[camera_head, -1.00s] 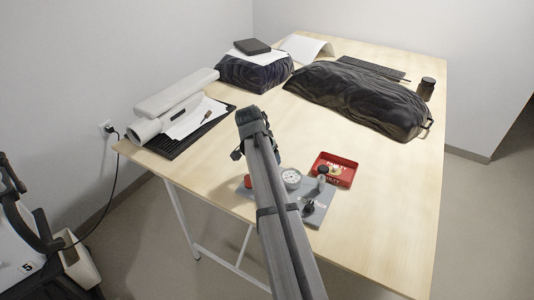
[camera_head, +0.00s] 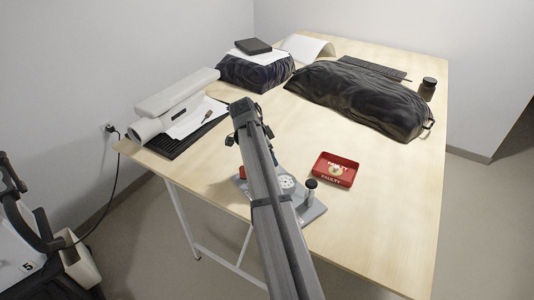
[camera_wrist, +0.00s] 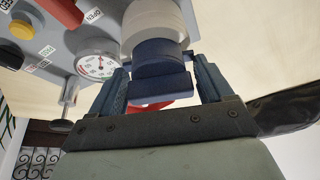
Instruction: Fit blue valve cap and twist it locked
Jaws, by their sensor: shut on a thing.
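My gripper (camera_wrist: 162,72) is in the wrist view, with one finger on each side of a dark blue cap (camera_wrist: 160,58). It is shut on the cap. The cap lies in line with a pale, round, translucent fitting (camera_wrist: 152,18) and appears against it; I cannot tell whether it is fully seated or locked. The grey panel (camera_wrist: 62,42) carries the fitting. In the head view my arm hides the gripper and the cap, and the panel (camera_head: 312,212) shows partly beside the arm.
A white dial gauge (camera_wrist: 97,62), a yellow button (camera_wrist: 22,28) and a metal post (camera_wrist: 66,100) are on the panel. A red tray marked FAULTY (camera_head: 335,181) holds a small pale thing. A dark bag (camera_head: 358,98) lies farther back.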

